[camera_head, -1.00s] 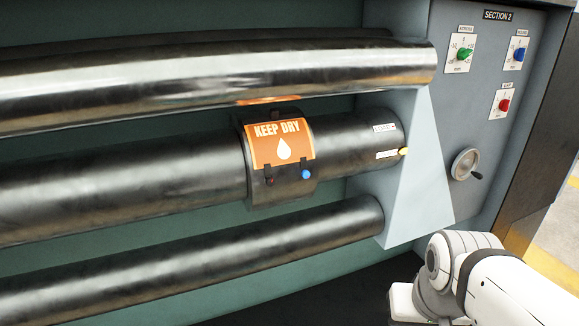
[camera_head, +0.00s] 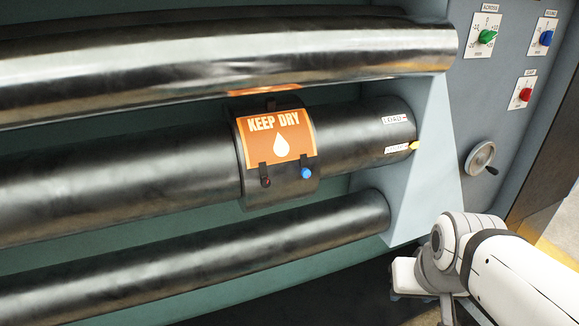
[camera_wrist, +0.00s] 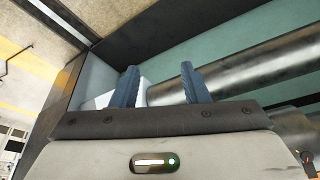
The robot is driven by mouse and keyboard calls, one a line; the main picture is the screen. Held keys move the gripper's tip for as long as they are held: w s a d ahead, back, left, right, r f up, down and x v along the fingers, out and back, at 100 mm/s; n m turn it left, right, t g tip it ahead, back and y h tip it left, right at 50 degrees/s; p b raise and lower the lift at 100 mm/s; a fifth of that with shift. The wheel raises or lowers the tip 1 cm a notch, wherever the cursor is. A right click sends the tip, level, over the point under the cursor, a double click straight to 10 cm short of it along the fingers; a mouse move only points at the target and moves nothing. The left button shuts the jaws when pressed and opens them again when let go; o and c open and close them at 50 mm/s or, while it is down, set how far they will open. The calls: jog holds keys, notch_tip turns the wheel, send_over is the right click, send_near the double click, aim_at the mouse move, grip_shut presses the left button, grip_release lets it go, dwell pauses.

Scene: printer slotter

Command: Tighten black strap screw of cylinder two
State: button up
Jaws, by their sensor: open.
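A dark strap block (camera_head: 275,190) wraps the middle cylinder (camera_head: 120,180) and carries an orange KEEP DRY label (camera_head: 276,138) with a white drop. On its lower face are a small dark screw with a red centre (camera_head: 266,182) at left and a round blue knob (camera_head: 306,173) at right. My arm is at the lower right in the head view, apart from the strap; the gripper end is hidden there. In the wrist view my gripper (camera_wrist: 158,82) shows two blue fingers spread apart with nothing between them. The strap is not clearly visible in that view.
Long shiny rollers run above (camera_head: 230,70) and below (camera_head: 200,255) the middle cylinder. A grey side panel at right holds a green knob (camera_head: 487,37), a blue knob (camera_head: 546,38), a red knob (camera_head: 525,94) and a handwheel (camera_head: 480,158). A yellow tab (camera_head: 414,145) sits at the cylinder's end.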

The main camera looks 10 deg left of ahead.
jog(key=w+a+f+n+t+y+b, duration=0.1)
jog(key=w+a+n+t, duration=0.15)
jog(key=w+a, duration=0.3)
jog(key=n+t+y+b, duration=0.4)
jog(key=n+t+y, duration=0.3)
jog(key=t+y, duration=0.15)
send_near(266, 183)
jog(key=shift+p+x, duration=4)
jog(key=shift+p, duration=0.25)
